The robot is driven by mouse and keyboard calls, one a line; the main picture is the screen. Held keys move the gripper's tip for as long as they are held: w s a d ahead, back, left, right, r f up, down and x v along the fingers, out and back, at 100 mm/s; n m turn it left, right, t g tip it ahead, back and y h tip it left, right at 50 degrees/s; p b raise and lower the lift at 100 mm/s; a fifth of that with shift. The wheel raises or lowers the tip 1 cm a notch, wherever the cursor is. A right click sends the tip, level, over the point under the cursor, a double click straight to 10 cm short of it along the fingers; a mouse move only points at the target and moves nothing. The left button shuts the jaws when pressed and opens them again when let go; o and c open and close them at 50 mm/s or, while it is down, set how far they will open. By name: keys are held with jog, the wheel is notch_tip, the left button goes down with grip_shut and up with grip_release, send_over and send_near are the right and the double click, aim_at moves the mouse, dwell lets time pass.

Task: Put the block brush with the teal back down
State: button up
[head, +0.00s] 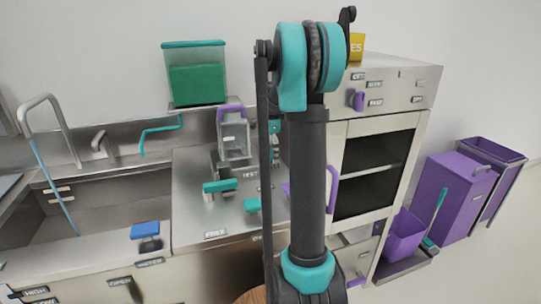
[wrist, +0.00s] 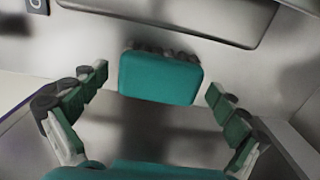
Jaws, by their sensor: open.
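The block brush with the teal back (wrist: 160,77) shows in the wrist view, with dark bristles along its far edge. It lies ahead of my gripper (wrist: 157,86), between the lines of the two fingers. The fingers are spread wide, with clear gaps on both sides of the brush, and neither touches it. What the brush rests on is hard to tell. In the head view my arm hides the gripper. A small teal piece (head: 252,205) shows left of my arm on the steel counter; I cannot tell whether it is the brush.
A blue block brush (head: 146,231) sits at the counter's front left. A teal-handled item (head: 220,186) stands on the steel counter (head: 200,215). A green-filled container (head: 196,75) is on the back ledge. A cabinet (head: 373,165) and purple bins (head: 458,190) stand right.

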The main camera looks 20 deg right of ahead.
aim_at(271, 153)
notch_tip(271, 153, up, 12)
dwell(0.4)
jog(key=shift+s+f, duration=0.1)
dwell(0.3)
